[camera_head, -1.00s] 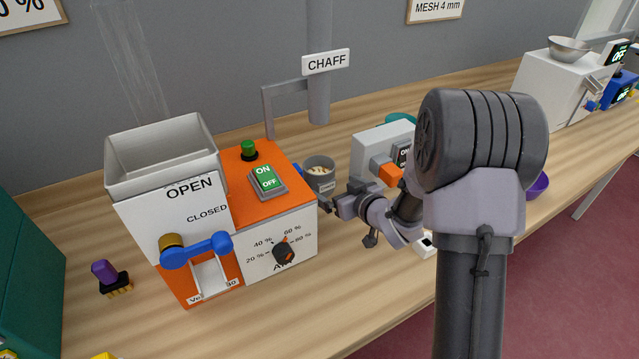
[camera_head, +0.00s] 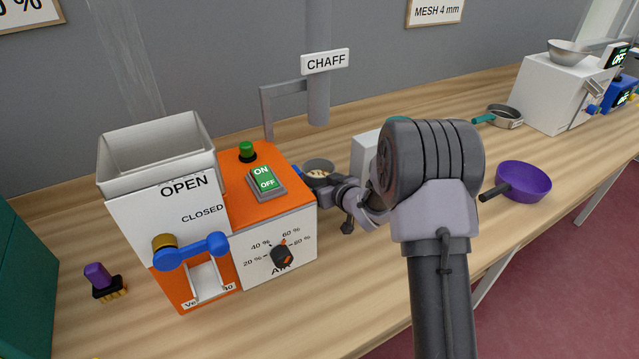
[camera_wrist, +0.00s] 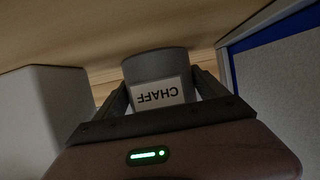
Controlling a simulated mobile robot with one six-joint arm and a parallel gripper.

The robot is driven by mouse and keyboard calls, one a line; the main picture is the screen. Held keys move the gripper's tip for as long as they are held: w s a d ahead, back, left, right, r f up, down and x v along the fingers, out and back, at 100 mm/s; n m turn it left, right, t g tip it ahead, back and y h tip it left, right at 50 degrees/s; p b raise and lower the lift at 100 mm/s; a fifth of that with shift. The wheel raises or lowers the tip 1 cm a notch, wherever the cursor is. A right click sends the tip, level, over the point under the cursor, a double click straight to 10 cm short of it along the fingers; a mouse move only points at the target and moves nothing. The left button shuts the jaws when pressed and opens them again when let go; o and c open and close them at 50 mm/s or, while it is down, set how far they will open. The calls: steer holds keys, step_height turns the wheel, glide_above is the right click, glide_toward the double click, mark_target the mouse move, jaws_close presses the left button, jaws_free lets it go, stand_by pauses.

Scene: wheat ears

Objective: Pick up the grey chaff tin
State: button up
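The grey chaff tin (camera_head: 318,166) stands on the bench at the right side of the orange and white machine, with pale chaff showing inside. My gripper (camera_head: 329,181) is at its near side and hides its lower part and label in the head view. In the wrist view the tin (camera_wrist: 154,68) appears upside down, its white CHAFF label facing me. The gripper's fingers (camera_wrist: 160,92) are open, one on each side of the tin. I cannot tell whether either finger touches it.
The orange and white machine (camera_head: 285,218) stands close left of the gripper. A grey-white box (camera_head: 364,153) is close on the right, partly behind my arm. The chaff pipe (camera_head: 318,100) hangs above the tin. A purple pan (camera_head: 524,181) lies farther right.

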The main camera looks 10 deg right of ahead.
steer(key=c, duration=0.3)
steer(key=shift+r, duration=0.1)
steer(key=shift+c, duration=0.2)
steer(key=shift+r+p, duration=1)
steer(key=shift+r, duration=0.8)
steer(key=s+d, duration=0.1)
steer(key=s, duration=0.4)
steer(key=s+d+p, duration=0.1)
steer(key=s+d, duration=0.1)
steer(key=s, duration=0.4)
steer(key=s+d+p, duration=0.1)
steer(key=s+d, duration=0.1)
steer(key=s, duration=0.4)
steer(key=shift+s+d+f, duration=0.1)
steer(key=shift+d, duration=0.15)
steer(key=o, duration=0.7)
steer(key=c, duration=1.3)
